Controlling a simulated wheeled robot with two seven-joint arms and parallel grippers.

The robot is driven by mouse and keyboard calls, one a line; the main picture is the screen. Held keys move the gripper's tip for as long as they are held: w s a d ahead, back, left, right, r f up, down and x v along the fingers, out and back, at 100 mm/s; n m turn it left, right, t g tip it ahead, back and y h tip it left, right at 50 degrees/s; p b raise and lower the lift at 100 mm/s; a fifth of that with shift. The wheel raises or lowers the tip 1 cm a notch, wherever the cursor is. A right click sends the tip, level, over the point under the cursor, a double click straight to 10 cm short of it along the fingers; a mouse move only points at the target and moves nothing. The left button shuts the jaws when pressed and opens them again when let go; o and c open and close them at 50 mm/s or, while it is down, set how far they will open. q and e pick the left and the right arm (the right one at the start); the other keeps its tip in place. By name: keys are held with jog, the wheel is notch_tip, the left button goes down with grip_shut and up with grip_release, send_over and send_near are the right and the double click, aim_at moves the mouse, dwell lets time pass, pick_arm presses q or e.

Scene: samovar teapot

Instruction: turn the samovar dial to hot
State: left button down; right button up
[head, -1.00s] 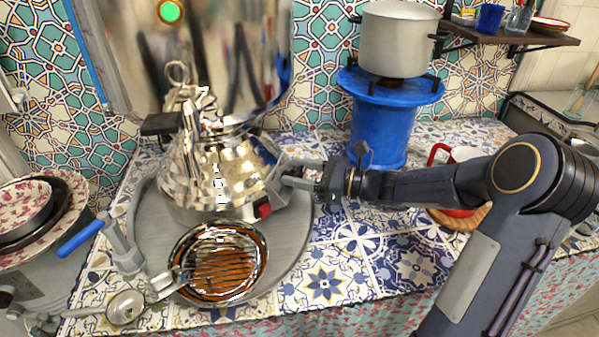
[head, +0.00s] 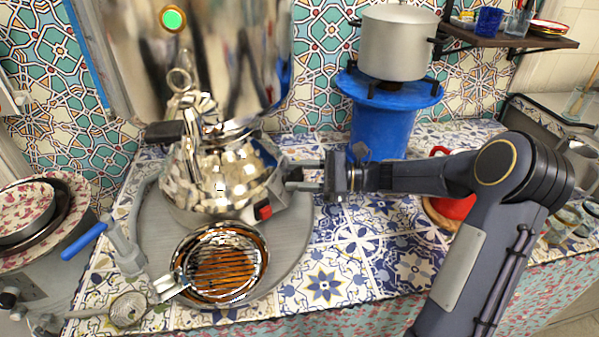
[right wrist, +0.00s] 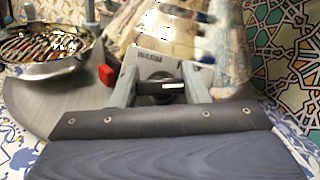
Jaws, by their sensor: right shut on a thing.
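The shiny metal samovar (head: 215,170) stands in the left half of the head view, with a tall mirrored body, a ring-topped tap and a grey base. A red switch (head: 263,211) is on the front of the base; it also shows in the right wrist view (right wrist: 106,75). My right gripper (head: 288,179) reaches in from the right to the base's right side. In the right wrist view its fingers (right wrist: 164,84) are shut on the dark dial (right wrist: 160,87), which has a pale mark. My left gripper is out of view.
The samovar stands on a round grey tray (head: 293,240) with a metal bowl (head: 219,262) in front. A blue burner stand (head: 378,125) bears a pot (head: 398,42) behind my right arm. A red pot (head: 452,207) stands beyond the forearm. Patterned tiles (head: 335,280) are clear at front.

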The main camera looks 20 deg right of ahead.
jog(key=n+g+p, duration=0.1)
jog(key=n+g, duration=0.3)
jog(key=n, duration=0.1)
jog(key=shift+n, duration=0.4)
jog(key=shift+s+n+g+p, duration=0.1)
jog(key=shift+n+g+p, duration=0.8)
jog(key=shift+n, duration=0.9)
jog(key=shift+f+n+g+h, duration=0.1)
jog(key=shift+n+g+h, duration=0.2)
jog(key=o, duration=1)
jog(key=v, duration=0.8)
jog(key=shift+p, duration=0.35)
jog(key=shift+a, duration=0.1)
